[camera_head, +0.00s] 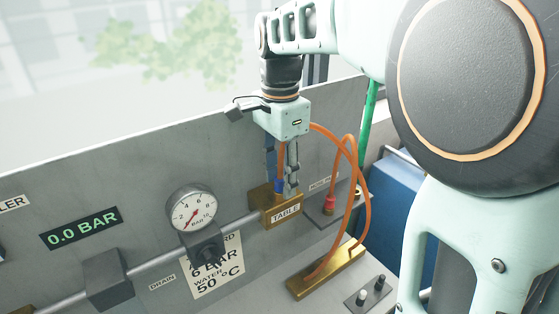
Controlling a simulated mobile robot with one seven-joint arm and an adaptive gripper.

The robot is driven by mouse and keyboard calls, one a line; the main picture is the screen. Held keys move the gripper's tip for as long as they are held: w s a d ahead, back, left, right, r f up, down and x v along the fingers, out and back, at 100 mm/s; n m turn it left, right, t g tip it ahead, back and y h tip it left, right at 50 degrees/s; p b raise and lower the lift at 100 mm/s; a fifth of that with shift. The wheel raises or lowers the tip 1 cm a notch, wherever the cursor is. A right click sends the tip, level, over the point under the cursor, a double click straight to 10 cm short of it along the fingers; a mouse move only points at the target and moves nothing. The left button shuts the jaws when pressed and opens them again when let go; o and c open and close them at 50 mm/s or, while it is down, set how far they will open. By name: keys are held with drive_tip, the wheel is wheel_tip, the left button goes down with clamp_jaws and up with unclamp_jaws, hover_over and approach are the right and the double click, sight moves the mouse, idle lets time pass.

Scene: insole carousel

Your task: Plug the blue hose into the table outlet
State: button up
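My gripper (282,187) points straight down at the brass table outlet block (285,213), which is labelled TABLE. Its fingers are closed around the blue plug end (278,185) of an orange-tubed hose, the blue hose. The plug is upright at the top of the block. The fingers partly hide it, and I cannot tell whether it is seated in the outlet or just above it. Orange tubing rises between the fingers, and more tubing (364,190) loops out to the right of the gripper.
A red plug (330,204) on orange tubing stands right of the outlet. A long brass block (325,271) holds tubing in front. A round gauge (192,208) and a pipe (150,266) lie left. A display (81,228) reads 0.0 BAR.

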sight(280, 169)
wheel_tip(280, 169, up, 12)
drive_tip(key=shift+r, duration=0.1)
idle(0.5)
